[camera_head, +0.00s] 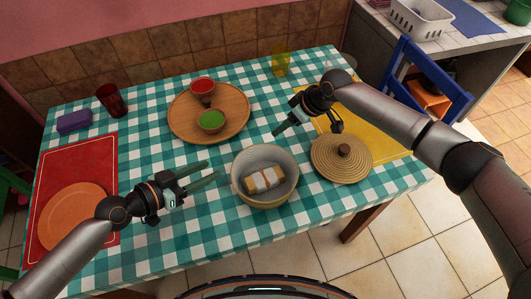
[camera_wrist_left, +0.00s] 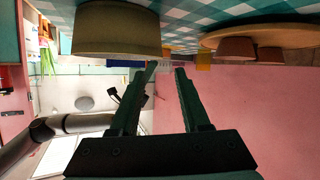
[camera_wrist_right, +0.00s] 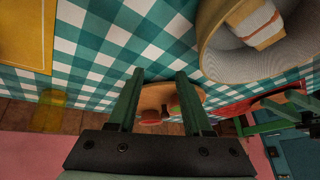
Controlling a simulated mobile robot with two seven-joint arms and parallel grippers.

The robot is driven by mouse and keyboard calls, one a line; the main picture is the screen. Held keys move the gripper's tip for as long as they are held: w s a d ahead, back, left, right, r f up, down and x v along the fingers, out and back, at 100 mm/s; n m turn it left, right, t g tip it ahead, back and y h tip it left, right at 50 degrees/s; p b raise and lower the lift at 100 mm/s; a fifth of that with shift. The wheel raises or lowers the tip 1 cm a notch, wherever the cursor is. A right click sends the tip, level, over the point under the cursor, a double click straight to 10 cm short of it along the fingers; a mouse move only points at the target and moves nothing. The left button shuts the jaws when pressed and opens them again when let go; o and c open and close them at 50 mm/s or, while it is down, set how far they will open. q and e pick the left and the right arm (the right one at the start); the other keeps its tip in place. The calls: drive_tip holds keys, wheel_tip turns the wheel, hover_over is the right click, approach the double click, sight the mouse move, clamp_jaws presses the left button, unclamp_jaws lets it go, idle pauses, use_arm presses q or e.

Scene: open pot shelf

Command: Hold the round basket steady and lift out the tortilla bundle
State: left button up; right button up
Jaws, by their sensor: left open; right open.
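The round basket (camera_head: 240,188) is a pale bowl-shaped basket near the table's front middle. The tortilla bundle (camera_head: 264,180), tan with a white wrap, lies inside it. The basket also shows in the left wrist view (camera_wrist_left: 117,32) and in the right wrist view (camera_wrist_right: 226,62), where part of the bundle (camera_wrist_right: 252,20) is visible. A woven round lid (camera_head: 325,158) lies to the right of the basket. My left gripper (camera_head: 213,174) is open and empty, just left of the basket. My right gripper (camera_head: 305,132) is open and empty, above the table behind the basket and apart from it.
A wooden tray (camera_head: 182,122) holds a red bowl (camera_head: 202,87) and a green-filled bowl (camera_head: 211,121). An orange plate (camera_head: 70,208) lies on a red mat (camera_head: 92,158) at left. A red cup (camera_head: 111,100) and a yellow cup (camera_head: 281,61) stand farther back. A blue chair (camera_head: 410,58) is at right.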

sight(242, 156)
drive_tip(key=s+a+r+n, duration=0.1)
drive_tip(key=s+a, duration=0.1)
drive_tip(key=a, duration=0.1)
drive_tip(key=s+a+r+n, duration=0.1)
drive_tip(key=s+a, duration=0.1)
drive_tip(key=a, duration=0.1)
drive_tip(key=s+a+r+n+g, duration=0.1)
drive_tip(key=a, duration=0.2)
drive_tip(key=shift+s+a+h, duration=0.15)
drive_tip(key=shift+s+h, duration=0.15)
drive_tip(key=shift+s, duration=0.1)
use_arm(q)
drive_tip(key=x, duration=1.2)
drive_tip(key=shift+w+d+f, duration=0.1)
drive_tip(key=shift+w, duration=0.1)
use_arm(e)
drive_tip(key=s+d+r+n+g+h, duration=0.1)
drive_tip(key=s+d+h, duration=0.3)
drive_tip(key=s, duration=0.2)
drive_tip(key=shift+s+g+h, duration=0.3)
drive_tip(key=shift+s+h, duration=0.05)
drive_tip(key=shift+h, duration=0.05)
drive_tip(key=shift+r, duration=0.1)
use_arm(q)
clamp_jaws()
drive_tip(key=shift+f, duration=0.1)
